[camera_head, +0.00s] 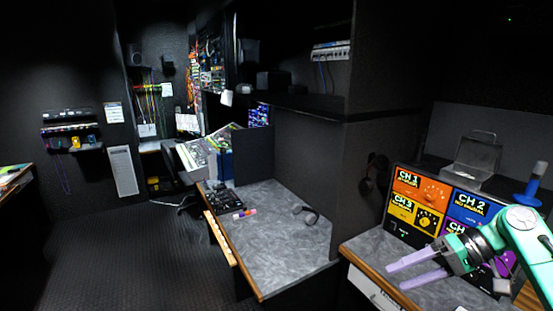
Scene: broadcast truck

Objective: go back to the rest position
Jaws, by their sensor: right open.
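My right gripper (413,272) reaches in from the right edge on a green and grey arm. Its two pale lilac fingers are apart and point left over the front counter (372,250). Nothing shows between the fingers. Behind it stands a panel with coloured channel blocks (420,186), orange, blue, yellow and purple, partly hidden by my arm. My left gripper does not show.
A clear box (474,160) and a blue object (531,186) are behind the panel. The dark floor (120,255) at left is clear.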

